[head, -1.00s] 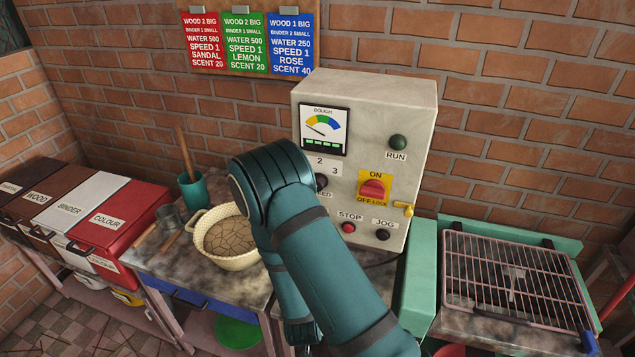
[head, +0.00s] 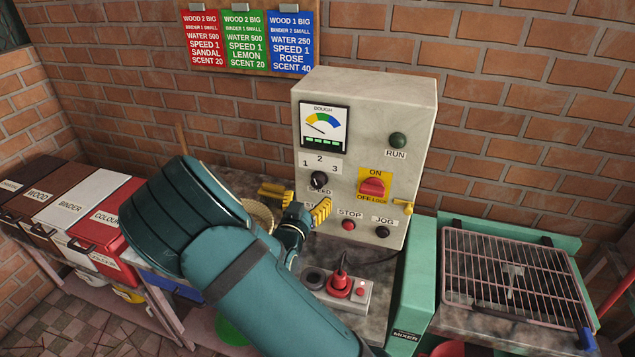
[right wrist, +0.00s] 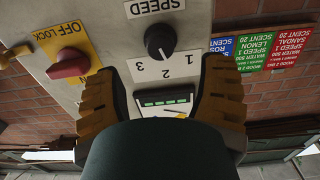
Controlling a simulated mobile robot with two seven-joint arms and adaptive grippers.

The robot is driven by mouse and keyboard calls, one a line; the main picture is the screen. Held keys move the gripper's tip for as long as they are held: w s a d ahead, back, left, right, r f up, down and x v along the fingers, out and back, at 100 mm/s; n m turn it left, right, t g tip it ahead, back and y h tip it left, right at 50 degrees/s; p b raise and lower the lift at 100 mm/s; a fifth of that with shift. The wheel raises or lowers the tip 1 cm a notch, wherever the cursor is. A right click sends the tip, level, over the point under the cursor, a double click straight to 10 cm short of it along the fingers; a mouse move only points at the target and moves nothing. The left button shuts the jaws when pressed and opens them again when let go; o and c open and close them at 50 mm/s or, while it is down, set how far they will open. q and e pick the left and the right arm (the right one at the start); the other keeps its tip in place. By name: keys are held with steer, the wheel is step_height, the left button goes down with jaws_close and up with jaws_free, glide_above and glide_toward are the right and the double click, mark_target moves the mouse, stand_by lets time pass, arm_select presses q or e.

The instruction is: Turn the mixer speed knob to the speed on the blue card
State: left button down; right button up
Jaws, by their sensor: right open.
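The blue card (head: 290,44) hangs on the wall board and reads "SPEED 1". The black speed knob (head: 319,180) is on the pale mixer panel (head: 350,172), with 1, 2 and 3 around its upper side. In the right wrist view the knob (right wrist: 160,40) appears upside down, and its pale mark seems to point towards 2. My right gripper (head: 298,202) is open and empty, its yellow fingers in front of and below the knob, apart from it. Its fingers (right wrist: 162,75) straddle the dial area in the wrist view. My left gripper is not in view.
The red ON/OFF switch (head: 373,188), stop button (head: 348,226) and jog button (head: 383,233) are right of the knob. A red plug (head: 340,285) sits in a socket box below. A grill rack (head: 510,275) stands right. My right arm hides most of the bowl.

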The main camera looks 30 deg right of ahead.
mark_target(317, 185)
steer(key=x, duration=0.7)
steer(key=shift+w+d, duration=0.2)
steer(key=shift+w, duration=0.05)
jaws_close()
